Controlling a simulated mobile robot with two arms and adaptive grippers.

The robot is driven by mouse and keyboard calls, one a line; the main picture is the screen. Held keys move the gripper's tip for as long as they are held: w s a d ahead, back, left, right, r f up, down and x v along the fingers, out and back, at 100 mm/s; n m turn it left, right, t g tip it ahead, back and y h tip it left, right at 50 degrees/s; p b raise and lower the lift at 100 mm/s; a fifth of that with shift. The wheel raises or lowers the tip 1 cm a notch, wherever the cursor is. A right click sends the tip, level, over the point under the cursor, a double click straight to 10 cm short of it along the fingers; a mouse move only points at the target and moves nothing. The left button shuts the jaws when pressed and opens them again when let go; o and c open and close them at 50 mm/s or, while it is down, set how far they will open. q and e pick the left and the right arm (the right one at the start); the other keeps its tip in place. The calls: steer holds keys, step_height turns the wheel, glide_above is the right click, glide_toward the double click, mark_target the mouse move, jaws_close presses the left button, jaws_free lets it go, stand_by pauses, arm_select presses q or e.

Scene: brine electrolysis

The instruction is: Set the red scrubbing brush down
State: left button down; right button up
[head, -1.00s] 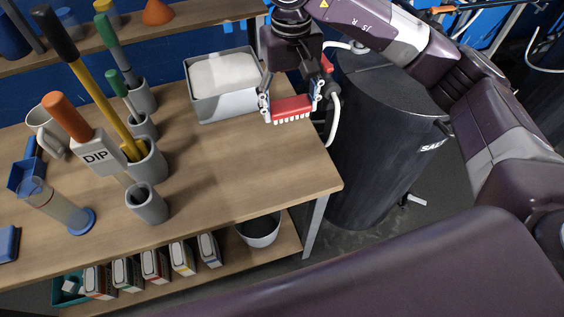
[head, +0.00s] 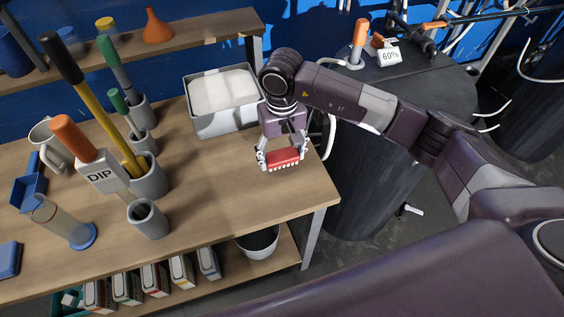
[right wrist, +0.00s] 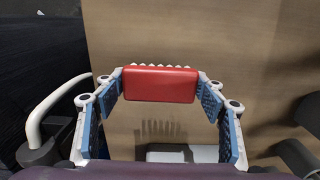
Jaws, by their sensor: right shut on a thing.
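The red scrubbing brush (head: 285,156) has a red body and pale bristles. My right gripper (head: 282,154) is shut on it, with a fingertip at each end. The brush is over the right part of the wooden tabletop (head: 232,181), bristles towards the near side. In the right wrist view the brush (right wrist: 160,83) is between the blue-padded fingers, and a bristle-shaped shadow lies on the wood apart from it. The exact gap to the table cannot be told. My left gripper is not in view.
A grey tub (head: 228,122) of white material stands behind the brush. A dark drum (head: 375,190) stands beyond the table's right edge. Wood left of the brush is clear.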

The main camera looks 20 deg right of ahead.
mark_target(282, 172)
step_height(282, 172, down, 3)
steer(key=shift+f+p, duration=0.2)
steer(key=shift+p, duration=0.2)
steer(key=shift+f, duration=0.4)
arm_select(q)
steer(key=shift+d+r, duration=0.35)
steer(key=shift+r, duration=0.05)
arm_select(e)
steer(key=shift+f, duration=0.2)
steer(key=o, duration=1.2)
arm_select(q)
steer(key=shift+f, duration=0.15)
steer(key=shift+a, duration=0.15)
arm_select(e)
steer(key=shift+r, duration=0.15)
